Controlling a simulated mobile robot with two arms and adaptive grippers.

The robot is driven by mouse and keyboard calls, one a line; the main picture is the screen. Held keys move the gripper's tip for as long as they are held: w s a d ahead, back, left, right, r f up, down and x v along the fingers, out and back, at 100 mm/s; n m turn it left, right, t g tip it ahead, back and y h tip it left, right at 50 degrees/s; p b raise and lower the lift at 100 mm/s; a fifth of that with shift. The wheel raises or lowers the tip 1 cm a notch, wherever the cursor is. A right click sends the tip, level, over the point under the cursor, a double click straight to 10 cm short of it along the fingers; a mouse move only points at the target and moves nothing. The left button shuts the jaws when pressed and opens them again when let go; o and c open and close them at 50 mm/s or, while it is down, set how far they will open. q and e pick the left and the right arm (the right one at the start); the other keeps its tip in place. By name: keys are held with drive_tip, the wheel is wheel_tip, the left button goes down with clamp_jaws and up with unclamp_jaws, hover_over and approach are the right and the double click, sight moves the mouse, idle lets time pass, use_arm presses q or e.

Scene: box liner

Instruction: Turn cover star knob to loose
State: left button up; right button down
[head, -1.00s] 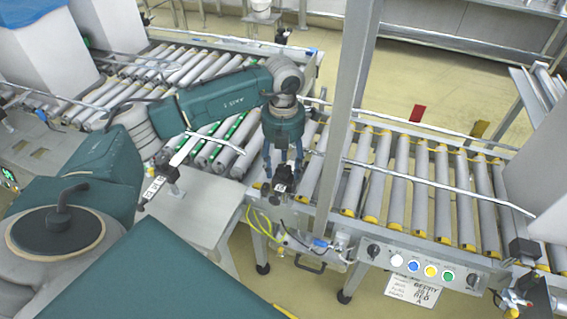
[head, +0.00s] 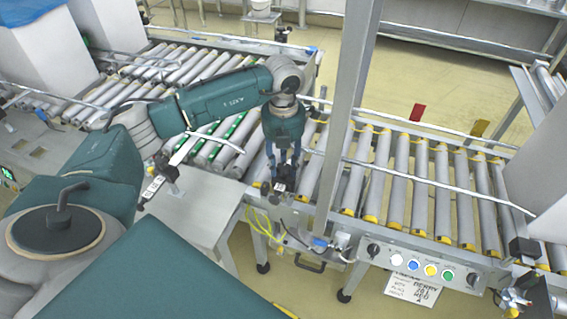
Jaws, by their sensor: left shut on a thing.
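My left gripper (head: 281,178) points down at the near left end of the right-hand roller conveyor, beside the upright metal post. Its fingers are shut on a small dark piece (head: 280,188), which I take to be the cover star knob. The fingers hide most of the knob, so its lobes and how far it is turned cannot be told. The cover under it is too small to make out. My right gripper is not in view.
The metal post (head: 345,110) rises just right of the gripper. The roller conveyor (head: 420,185) runs right. A control panel (head: 420,266) with coloured buttons and black knobs is on its near side. Yellow-green cables (head: 262,226) hang below the gripper. A grey table (head: 205,200) stands left.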

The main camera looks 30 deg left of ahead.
use_arm(q)
drive_tip(key=n, duration=0.6)
drive_tip(key=shift+s, duration=0.1)
drive_tip(key=n+p, duration=0.1)
drive_tip(key=n, duration=0.5)
drive_tip(key=shift+d, duration=0.15)
drive_tip(key=n+p, duration=0.1)
drive_tip(key=n, duration=0.5)
drive_tip(key=shift+n+p, duration=0.3)
drive_tip(key=shift+p, duration=0.1)
drive_tip(key=n+p, duration=0.2)
drive_tip(key=n, duration=0.3)
drive_tip(key=shift+r+n+p, duration=0.15)
drive_tip(key=shift+n+p, duration=0.55)
drive_tip(key=shift+n, duration=0.5)
drive_tip(key=n+p, duration=0.5)
drive_tip(key=p, duration=0.5)
drive_tip(key=shift+r, duration=0.1)
drive_tip(key=shift+w+n+p, duration=0.25)
drive_tip(key=shift+n+p, duration=0.15)
drive_tip(key=shift+p, duration=0.45)
drive_tip(key=shift+f, duration=0.2)
